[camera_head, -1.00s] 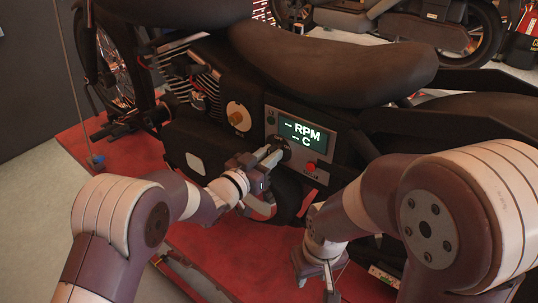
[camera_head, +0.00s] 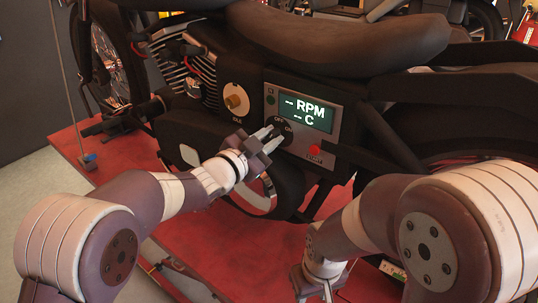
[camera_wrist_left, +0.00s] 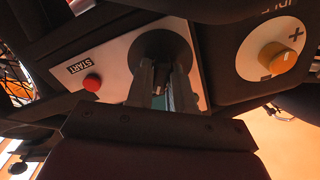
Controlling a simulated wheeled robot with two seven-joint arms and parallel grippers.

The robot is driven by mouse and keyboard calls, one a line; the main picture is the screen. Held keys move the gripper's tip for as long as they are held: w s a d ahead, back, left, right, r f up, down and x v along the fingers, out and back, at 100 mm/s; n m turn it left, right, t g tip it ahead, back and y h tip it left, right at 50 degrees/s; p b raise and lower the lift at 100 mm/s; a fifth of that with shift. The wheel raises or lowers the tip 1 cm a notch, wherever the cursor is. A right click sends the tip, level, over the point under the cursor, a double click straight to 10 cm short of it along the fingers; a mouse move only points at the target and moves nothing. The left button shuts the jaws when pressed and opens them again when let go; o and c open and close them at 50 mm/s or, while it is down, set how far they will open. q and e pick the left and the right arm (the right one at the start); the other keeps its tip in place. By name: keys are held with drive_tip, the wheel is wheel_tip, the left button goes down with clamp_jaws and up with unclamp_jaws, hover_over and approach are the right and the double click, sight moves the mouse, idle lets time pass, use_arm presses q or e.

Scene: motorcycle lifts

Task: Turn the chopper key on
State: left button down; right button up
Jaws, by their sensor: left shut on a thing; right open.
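The chopper's control panel (camera_head: 334,142) has a lit display (camera_head: 305,113) reading "-- RPM" and "-- C". Below the display is the round black key switch (camera_head: 284,132), marked OFF and ON. My left gripper (camera_head: 271,140) is at the switch with its fingers shut on the key. In the left wrist view the fingers (camera_wrist_left: 162,82) reach the dark round switch (camera_wrist_left: 165,45); the key between them is mostly hidden, so its exact angle is unclear. My right gripper (camera_head: 325,287) is open and empty, low in front of the motorcycle.
A red START button (camera_head: 315,149) sits right of the switch and shows in the wrist view (camera_wrist_left: 92,83). A brass-coloured IDLE knob (camera_head: 234,102) is to the left. The seat (camera_head: 340,45) overhangs the panel. The red lift platform (camera_head: 215,240) lies below.

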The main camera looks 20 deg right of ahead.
use_arm(q)
drive_tip(key=m+b, duration=0.3)
drive_tip(key=b, duration=0.1)
drive_tip(key=shift+f, duration=0.2)
drive_tip(key=shift+s+r+m+b, duration=0.1)
drive_tip(key=shift+r+m+b, duration=0.05)
drive_tip(key=shift+m+b, duration=1.05)
